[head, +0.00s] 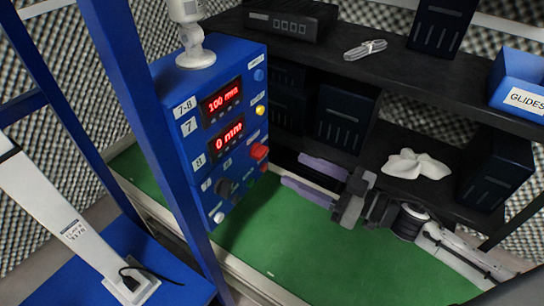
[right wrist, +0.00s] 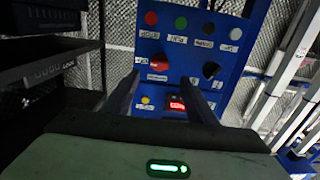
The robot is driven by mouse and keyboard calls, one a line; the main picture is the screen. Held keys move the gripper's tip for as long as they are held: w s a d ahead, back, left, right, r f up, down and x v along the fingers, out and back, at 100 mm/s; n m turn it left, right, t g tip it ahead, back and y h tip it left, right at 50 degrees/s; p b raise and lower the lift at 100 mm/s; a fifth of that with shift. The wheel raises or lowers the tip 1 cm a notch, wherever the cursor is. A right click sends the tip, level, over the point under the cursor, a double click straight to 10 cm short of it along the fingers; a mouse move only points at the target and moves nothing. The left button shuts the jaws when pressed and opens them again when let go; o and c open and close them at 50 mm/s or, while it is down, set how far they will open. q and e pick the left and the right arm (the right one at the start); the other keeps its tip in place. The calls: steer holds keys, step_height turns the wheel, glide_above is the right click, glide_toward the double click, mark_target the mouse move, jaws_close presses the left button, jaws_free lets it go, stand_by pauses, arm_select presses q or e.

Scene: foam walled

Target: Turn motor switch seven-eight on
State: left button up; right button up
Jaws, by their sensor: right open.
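The blue control box (head: 175,140) bears a 7-8 label and two red displays, reading 100 mm and 0 mm. A black rotary switch (head: 225,188) sits low on its face; its label is too small to read, and I cannot tell its position. It also shows in the right wrist view (right wrist: 211,70). A red mushroom button (head: 259,152) is to its upper right. My right gripper (head: 292,170) is open and empty, its fingers pointing at the box from the right, apart from the switch. In the right wrist view its fingers (right wrist: 165,92) spread before the panel. My left gripper is not in view.
A blue post (head: 150,130) stands just in front of the box's left side. Dark shelves (head: 440,88) with black units are behind my right arm. A white crumpled cloth (head: 415,165) lies on the lower shelf. The green surface (head: 320,255) in front is clear.

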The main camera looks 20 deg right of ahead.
mark_target(265, 155)
steer(key=x, duration=0.8)
steer(key=shift+w+a, duration=0.2)
steer(key=shift+w, duration=0.05)
steer(key=c, duration=1.1)
